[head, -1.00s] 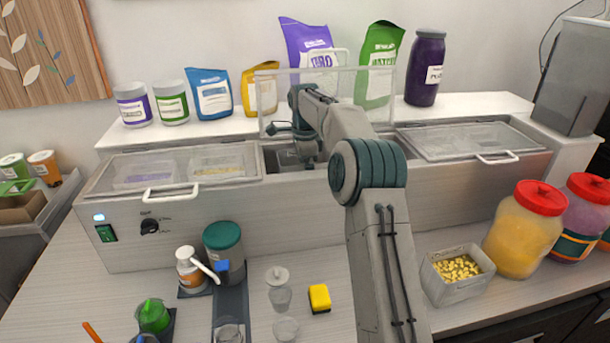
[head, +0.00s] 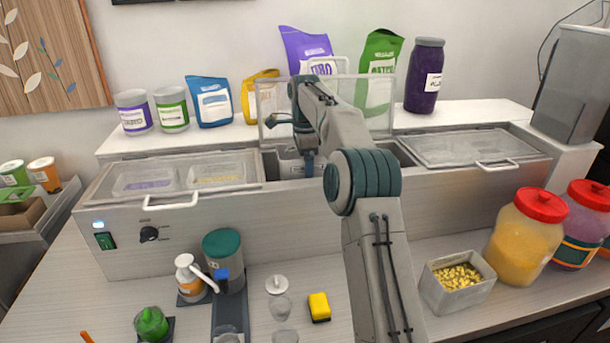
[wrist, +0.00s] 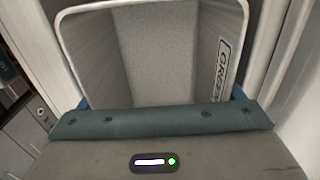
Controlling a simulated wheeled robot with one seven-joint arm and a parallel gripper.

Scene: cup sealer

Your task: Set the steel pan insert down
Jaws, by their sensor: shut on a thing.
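The steel pan insert (wrist: 160,50) fills the wrist view, a deep open-topped grey metal pan with a pale rim and a partly cut-off label on its right wall. It looks empty. My gripper (wrist: 160,98) is shut on it at the near side, with teal fingertips showing at both edges. In the head view my gripper (head: 307,163) is over the middle opening of the long steel cold unit (head: 215,225). Part of the pan insert (head: 289,167) shows there, at the opening. My arm hides some of it, and whether its base touches anything is hidden.
Clear lids (head: 180,180) (head: 465,147) cover the unit on both sides of the opening. A clear upright guard (head: 272,95) stands behind my wrist, with bags and jars on the shelf. A tub of yellow pieces (head: 455,285), bottles and a yellow sponge (head: 319,307) stand on the front counter.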

